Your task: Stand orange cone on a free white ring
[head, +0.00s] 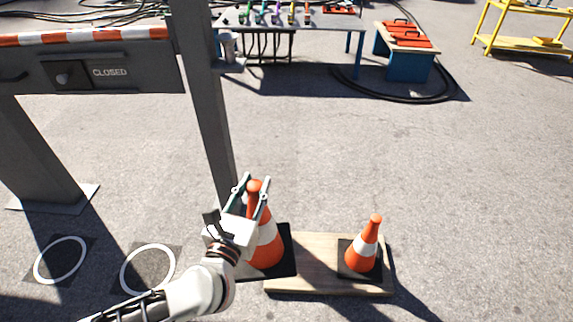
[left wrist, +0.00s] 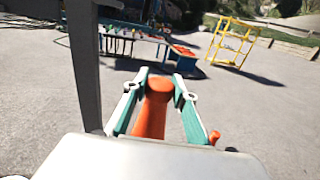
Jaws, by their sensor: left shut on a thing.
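My left gripper (head: 251,186) is shut on the upper part of an orange cone (head: 268,250) with a white band and black square base. In the left wrist view the cone's orange top (left wrist: 157,95) shows between the two fingers (left wrist: 160,90). The cone looks upright; whether its base touches the board or is raised, I cannot tell. A second orange cone (head: 363,245) stands on the wooden board (head: 330,290) to the right. Two white rings, the left one (head: 60,261) and the right one (head: 148,270), lie on dark squares on the ground, both empty. My right gripper is not in view.
A grey post (head: 205,100) rises just behind the gripped cone. A barrier box marked CLOSED (head: 95,72) stands at the left above the rings. A workbench (head: 290,18), a blue bench (head: 405,55) and a yellow rack (head: 520,42) stand far back. Open pavement lies between.

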